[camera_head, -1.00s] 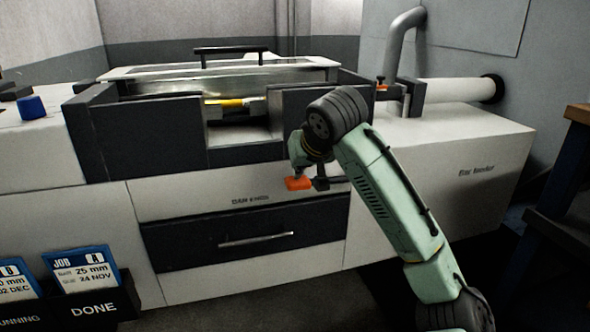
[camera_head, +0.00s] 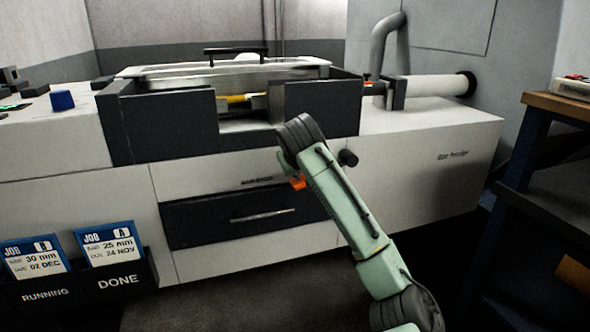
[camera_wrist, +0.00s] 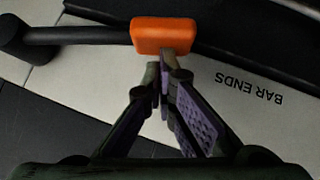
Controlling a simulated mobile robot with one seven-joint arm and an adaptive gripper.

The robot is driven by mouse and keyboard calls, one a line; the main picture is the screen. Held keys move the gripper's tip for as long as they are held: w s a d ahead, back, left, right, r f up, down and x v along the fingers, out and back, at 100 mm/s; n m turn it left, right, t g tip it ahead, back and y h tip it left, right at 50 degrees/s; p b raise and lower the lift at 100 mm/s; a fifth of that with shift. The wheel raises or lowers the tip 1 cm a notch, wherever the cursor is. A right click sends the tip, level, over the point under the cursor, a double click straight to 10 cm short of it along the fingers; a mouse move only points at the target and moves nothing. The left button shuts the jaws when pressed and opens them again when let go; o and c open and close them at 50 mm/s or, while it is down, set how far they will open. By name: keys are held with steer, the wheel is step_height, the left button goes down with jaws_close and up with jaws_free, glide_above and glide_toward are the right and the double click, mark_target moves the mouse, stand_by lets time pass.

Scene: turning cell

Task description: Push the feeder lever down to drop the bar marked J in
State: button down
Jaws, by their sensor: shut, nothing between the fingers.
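The feeder lever is a black rod with an orange grip, on the front of the pale machine. Its grip (camera_head: 298,183) is partly hidden behind my arm in the head view, and its dark hub (camera_head: 348,158) sits to the right. The grip is lower than the hub, so the lever slants down. In the wrist view the orange grip (camera_wrist: 165,37) is right at the fingertips of my gripper (camera_wrist: 160,68), which is shut and empty. The fingertips look close against the grip; contact is unclear. I cannot make out a bar marked J. A yellow bar (camera_head: 237,98) shows in the machine's opening.
A drawer (camera_head: 190,222) lies below the "BAR ENDS" lettering. Job cards stand in RUNNING and DONE holders at lower left. A white tube (camera_head: 435,87) runs along the machine's right side. A bench (camera_head: 545,103) stands at far right.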

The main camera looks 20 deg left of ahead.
steer(key=shift+f, duration=0.4)
stand_by(0.3)
